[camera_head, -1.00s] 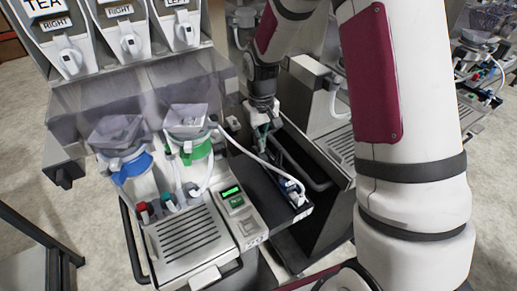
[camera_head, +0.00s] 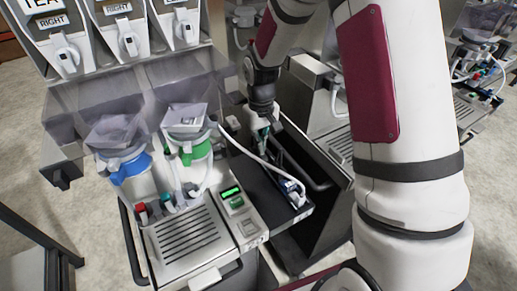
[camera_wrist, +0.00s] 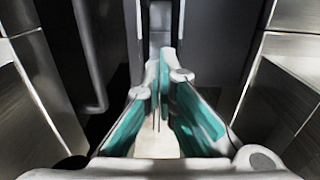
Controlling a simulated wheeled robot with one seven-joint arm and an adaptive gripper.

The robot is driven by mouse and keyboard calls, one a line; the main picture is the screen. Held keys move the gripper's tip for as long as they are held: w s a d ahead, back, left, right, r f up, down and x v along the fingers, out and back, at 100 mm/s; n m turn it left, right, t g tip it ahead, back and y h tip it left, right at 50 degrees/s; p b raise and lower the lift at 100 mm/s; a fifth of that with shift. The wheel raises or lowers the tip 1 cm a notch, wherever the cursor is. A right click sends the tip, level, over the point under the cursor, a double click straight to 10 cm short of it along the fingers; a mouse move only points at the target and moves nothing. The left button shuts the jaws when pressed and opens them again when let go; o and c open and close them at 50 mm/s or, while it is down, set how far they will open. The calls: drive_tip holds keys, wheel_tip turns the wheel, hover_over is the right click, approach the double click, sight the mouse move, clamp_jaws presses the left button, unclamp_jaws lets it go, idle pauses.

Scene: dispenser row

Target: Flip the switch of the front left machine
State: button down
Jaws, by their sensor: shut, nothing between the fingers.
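The front left machine (camera_head: 187,245) has a silver drip tray, a green-lit panel (camera_head: 232,196) and two clear hoppers with blue and green collars. I cannot make out its switch for certain; a small pale fitting (camera_head: 233,123) shows at its rear right side. My gripper (camera_head: 264,140) is right of this machine, low over the dark narrow gap beside it. In the wrist view my gripper (camera_wrist: 164,62) is shut and empty, its teal-padded fingers pointing into a dark slot between grey walls. Whether the fingertips touch anything cannot be told.
A dark tray (camera_head: 262,180) with a small white and blue part (camera_head: 292,190) lies right of the panel, and a white hose crosses above it. Another machine (camera_head: 325,135) stands close on the right. Labelled dispensers (camera_head: 118,30) stand behind at upper left.

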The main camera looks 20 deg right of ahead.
drive_tip(key=shift+f, duration=0.2)
drive_tip(key=shift+r+p, duration=1.2)
drive_tip(key=shift+r, duration=2.35)
drive_tip(key=s+r+m+t, duration=0.1)
drive_tip(key=s+r+t, duration=0.3)
drive_tip(key=s+r, duration=1.55)
drive_tip(key=s+r+m+t, duration=0.1)
drive_tip(key=s+r, duration=0.2)
drive_tip(key=s, duration=0.4)
drive_tip(key=shift+s+r+t, duration=0.15)
drive_tip(key=shift+r+t, duration=0.15)
drive_tip(key=shift+r, duration=0.05)
